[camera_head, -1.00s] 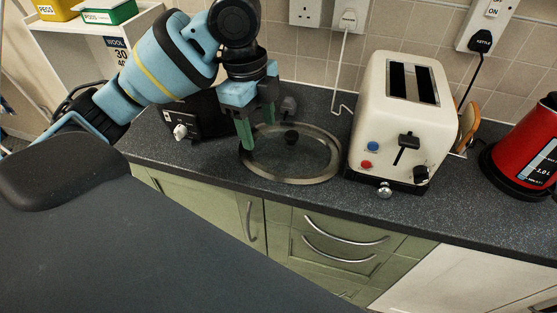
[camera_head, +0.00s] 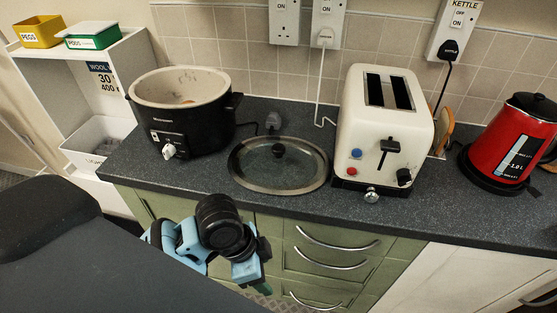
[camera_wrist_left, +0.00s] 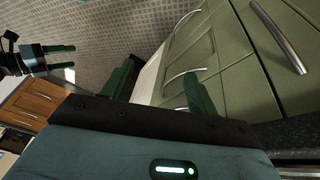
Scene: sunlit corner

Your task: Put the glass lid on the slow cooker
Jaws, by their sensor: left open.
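The slow cooker (camera_head: 186,118) is black with a pale inner pot. It stands uncovered at the left end of the counter, with something brownish inside. The glass lid (camera_head: 262,172) is round and clear with a metal rim and a black knob. It lies flat on the counter, knob up, between the cooker and the toaster. My left gripper (camera_head: 260,262) is below and in front of the counter edge, by the green cabinet. In the left wrist view its fingers (camera_wrist_left: 160,90) are apart with nothing between them. My right gripper (camera_wrist_left: 60,56) shows there too, its fingers apart and empty.
A cream toaster (camera_head: 377,140) stands close right of the lid, and a red kettle (camera_head: 508,145) is further right. A plug (camera_head: 273,121) lies behind the lid. Green drawers (camera_head: 335,250) are below the counter. A white shelf (camera_head: 70,75) with tubs is at left.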

